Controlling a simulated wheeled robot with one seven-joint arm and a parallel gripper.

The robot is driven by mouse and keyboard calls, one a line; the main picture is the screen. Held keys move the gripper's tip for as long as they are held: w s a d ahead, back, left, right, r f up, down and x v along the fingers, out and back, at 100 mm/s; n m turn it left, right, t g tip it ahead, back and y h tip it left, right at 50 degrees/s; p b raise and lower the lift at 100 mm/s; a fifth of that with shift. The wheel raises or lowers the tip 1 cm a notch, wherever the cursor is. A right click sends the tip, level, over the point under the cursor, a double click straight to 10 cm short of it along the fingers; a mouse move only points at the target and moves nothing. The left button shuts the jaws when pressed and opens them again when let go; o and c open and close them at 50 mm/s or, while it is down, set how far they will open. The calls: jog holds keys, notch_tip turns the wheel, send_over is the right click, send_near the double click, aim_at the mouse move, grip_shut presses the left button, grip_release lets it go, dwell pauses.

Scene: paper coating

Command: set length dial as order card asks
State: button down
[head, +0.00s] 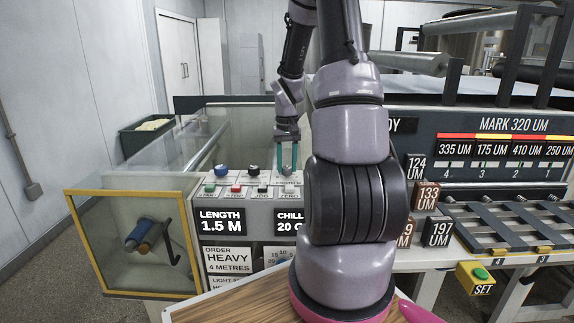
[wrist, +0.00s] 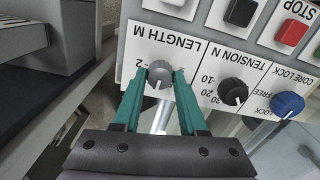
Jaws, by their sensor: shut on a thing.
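The grey length dial (wrist: 159,77) sits under an upside-down "LENGTH M" label in the wrist view. My gripper (wrist: 160,78) has its two teal fingers closed on either side of the dial. In the head view my gripper (head: 288,158) reaches down to the right end of the knob row on the control panel. The length display (head: 221,221) reads 1.5 M.
The black tension knob (wrist: 233,91) and blue core lock knob (wrist: 287,104) sit beside the length dial. Coloured buttons, including a red stop button (wrist: 291,32), form another row close by. My arm hides part of the chill display (head: 289,220).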

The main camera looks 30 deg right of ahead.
aim_at(287, 167)
dwell(0.3)
jog(key=shift+c, duration=2.2)
grip_release()
jog(key=shift+r, duration=0.1)
notch_tip(287, 167, up, 11)
